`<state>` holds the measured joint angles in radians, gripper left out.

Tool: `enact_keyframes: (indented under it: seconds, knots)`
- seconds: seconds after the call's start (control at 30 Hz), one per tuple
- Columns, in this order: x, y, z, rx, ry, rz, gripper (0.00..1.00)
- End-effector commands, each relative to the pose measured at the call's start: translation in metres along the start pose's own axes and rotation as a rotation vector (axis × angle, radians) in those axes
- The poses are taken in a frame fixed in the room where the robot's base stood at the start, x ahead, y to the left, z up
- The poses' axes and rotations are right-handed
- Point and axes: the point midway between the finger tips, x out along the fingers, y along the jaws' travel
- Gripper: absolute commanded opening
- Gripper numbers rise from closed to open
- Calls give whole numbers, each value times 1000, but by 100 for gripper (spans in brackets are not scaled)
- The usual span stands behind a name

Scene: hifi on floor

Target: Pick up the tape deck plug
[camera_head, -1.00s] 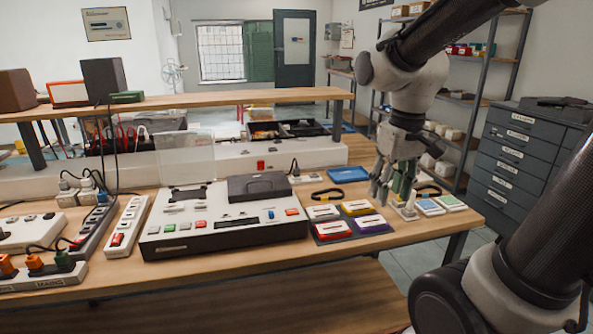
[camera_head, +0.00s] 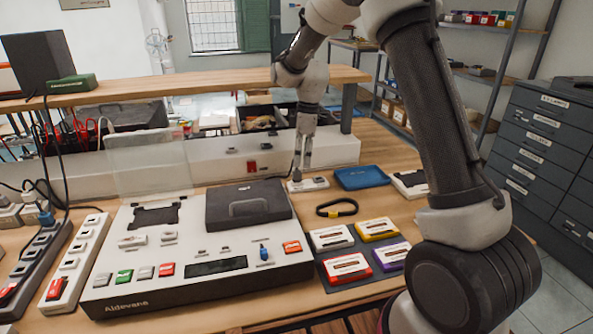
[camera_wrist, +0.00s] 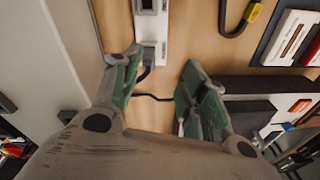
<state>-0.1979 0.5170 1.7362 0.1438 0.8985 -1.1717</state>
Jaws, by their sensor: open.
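The tape deck plug (camera_wrist: 147,73) is small and black. In the wrist view it sits at the lower end of a white outlet strip (camera_wrist: 151,32), with a black cord running off to the right. My gripper (camera_wrist: 160,66) is open, its green-padded fingers on either side of the plug. The left finger is close beside the plug, and the right finger is clearly apart from it. In the head view my gripper (camera_head: 298,174) points down at the white outlet strip (camera_head: 314,184) behind the tape deck (camera_head: 200,243). The plug cannot be made out there.
A raised wooden shelf (camera_head: 200,87) and a white housing (camera_head: 230,160) stand close behind my gripper.

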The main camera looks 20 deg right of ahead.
Motion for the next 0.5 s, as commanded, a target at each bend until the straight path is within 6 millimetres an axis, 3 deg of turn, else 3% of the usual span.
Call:
enact_keyframes:
  seconds: [0.33,0.5]
  knots:
    - [-5,8,-6,-263,16,25,43]
    - [8,8,-7,-296,15,23,43]
